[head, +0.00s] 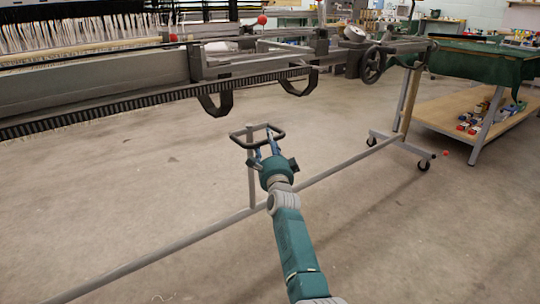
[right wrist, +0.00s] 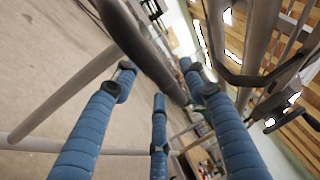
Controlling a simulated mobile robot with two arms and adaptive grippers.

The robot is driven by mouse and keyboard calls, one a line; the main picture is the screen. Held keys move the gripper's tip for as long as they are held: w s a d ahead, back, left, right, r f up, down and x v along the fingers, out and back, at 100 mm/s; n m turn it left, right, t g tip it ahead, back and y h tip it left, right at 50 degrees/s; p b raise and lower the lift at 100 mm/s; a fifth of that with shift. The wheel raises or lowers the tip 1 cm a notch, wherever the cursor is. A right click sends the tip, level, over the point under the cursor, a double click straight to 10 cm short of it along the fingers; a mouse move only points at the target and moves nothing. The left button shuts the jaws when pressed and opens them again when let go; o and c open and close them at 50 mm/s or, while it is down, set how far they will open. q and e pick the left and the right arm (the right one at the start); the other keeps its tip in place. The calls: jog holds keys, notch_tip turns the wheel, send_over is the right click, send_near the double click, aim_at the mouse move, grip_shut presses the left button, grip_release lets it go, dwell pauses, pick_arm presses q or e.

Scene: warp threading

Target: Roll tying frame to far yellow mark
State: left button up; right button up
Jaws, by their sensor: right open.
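The tying frame shows in the head view as a long low grey bar (head: 180,243), running from the lower left to a wheeled foot (head: 410,145) at the right. A short upright post (head: 251,180) stands on the bar and carries a dark looped handle (head: 240,141). My right gripper (head: 267,147) is open at the handle's near side. In the right wrist view, the dark handle bar (right wrist: 140,45) crosses at the open blue fingers (right wrist: 156,84); contact cannot be told. My left gripper is out of view. I see no yellow mark on the floor.
A long grey beam (head: 110,87) with two dark hooks (head: 215,104) and a handwheel (head: 373,65) spans the upper part. A bench (head: 440,115) with a green cloth (head: 490,62) stands at the right. A small orange-red spot (head: 446,153) is near the wheels. Open floor lies in front.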

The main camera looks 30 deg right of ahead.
jog(key=v, duration=1.1)
jog(key=shift+s, duration=0.1)
